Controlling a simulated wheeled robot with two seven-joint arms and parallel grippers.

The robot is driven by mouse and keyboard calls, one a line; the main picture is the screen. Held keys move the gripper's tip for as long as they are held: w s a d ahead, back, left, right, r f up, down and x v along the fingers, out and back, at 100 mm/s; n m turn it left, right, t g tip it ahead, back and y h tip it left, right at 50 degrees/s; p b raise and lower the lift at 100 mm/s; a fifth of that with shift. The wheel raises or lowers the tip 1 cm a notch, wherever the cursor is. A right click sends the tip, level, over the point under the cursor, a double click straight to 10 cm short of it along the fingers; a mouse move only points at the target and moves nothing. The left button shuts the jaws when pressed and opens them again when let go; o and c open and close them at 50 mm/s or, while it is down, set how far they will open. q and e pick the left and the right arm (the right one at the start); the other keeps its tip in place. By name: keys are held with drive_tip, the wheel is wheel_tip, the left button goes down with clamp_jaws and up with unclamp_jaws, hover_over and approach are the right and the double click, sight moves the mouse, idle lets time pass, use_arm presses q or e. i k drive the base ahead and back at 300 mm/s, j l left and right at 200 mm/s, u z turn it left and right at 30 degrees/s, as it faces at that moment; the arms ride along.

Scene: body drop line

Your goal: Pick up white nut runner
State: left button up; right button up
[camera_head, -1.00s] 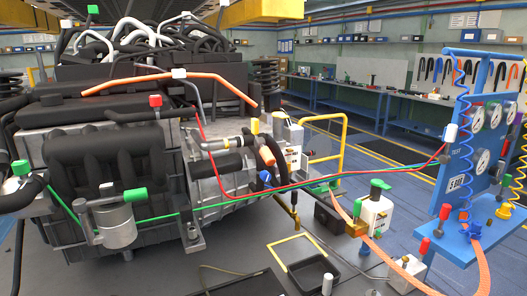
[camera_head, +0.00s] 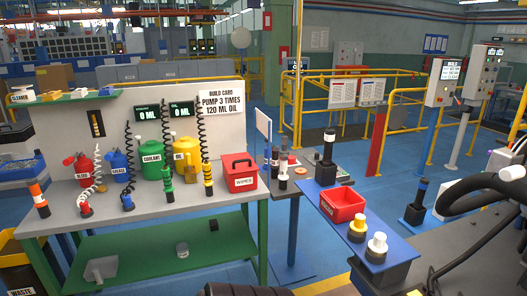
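No tool here can be told for certain as the white nut runner. An upright black tool with a white band (camera_head: 283,175) stands on the dark side table (camera_head: 284,205). A white-topped round piece (camera_head: 376,246) sits on the near end of the blue shelf (camera_head: 335,222), next to a yellow-topped one (camera_head: 357,228). A taller black tool (camera_head: 327,158) stands upright at the shelf's far end. Neither of my grippers is in view, so what they hold is not shown.
The grey bench (camera_head: 130,212) on the left bears coloured fluid containers, coiled hoses and a red wipes box (camera_head: 238,173). A red bin (camera_head: 343,204) sits on the blue shelf. Dark engine parts (camera_head: 470,245) fill the lower right. Yellow railings (camera_head: 345,100) stand behind.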

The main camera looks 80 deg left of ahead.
sight(329, 134)
drive_tip(key=u, duration=2.15)
